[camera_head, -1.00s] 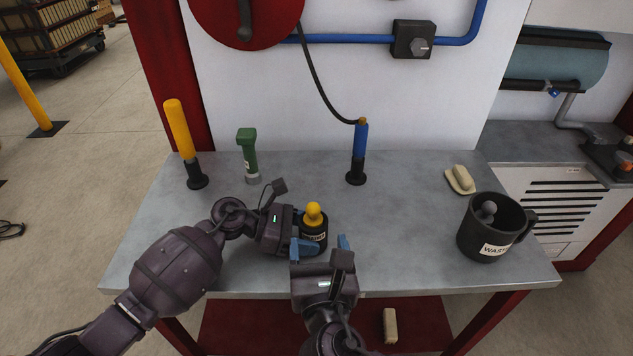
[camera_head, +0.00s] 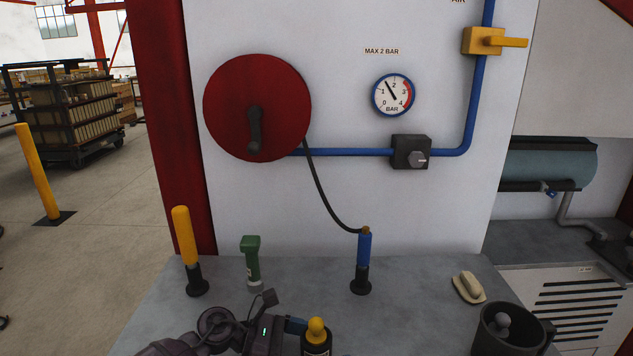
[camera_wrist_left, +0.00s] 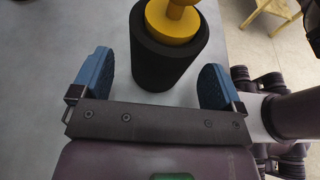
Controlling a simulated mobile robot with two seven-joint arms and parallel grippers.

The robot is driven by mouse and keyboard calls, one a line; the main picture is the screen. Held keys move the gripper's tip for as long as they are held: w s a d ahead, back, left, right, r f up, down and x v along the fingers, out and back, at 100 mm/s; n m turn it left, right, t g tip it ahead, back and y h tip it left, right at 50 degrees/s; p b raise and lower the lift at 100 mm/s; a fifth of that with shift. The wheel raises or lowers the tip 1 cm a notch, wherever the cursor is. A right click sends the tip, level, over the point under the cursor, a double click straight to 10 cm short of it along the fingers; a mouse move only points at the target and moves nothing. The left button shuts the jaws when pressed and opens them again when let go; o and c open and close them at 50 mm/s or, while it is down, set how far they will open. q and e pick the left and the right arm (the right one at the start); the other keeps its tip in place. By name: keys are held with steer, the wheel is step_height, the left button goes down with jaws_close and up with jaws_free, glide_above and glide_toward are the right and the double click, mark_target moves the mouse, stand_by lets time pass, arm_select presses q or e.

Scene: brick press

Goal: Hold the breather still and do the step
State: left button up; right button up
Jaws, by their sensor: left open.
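A black cylinder with a yellow knob on top (camera_head: 316,333) stands on the grey bench at the bottom of the head view. I take it to be the breather, but its white label is cut off. It also shows in the left wrist view (camera_wrist_left: 165,60). My left gripper (camera_head: 294,326) is open beside it. In the left wrist view its blue fingers (camera_wrist_left: 155,72) stand either side of the cylinder's near part, with a gap visible on both sides. My right gripper is out of view.
A yellow-handled tool (camera_head: 185,240), a green tool (camera_head: 251,260) and a blue-handled tool with a hose (camera_head: 363,250) stand behind. The gauge (camera_head: 394,96) reads between 1 and 2. A yellow valve lever (camera_head: 500,42) is above.

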arm_select(q)
steer(key=v, duration=1)
steer(key=shift+d, duration=0.1)
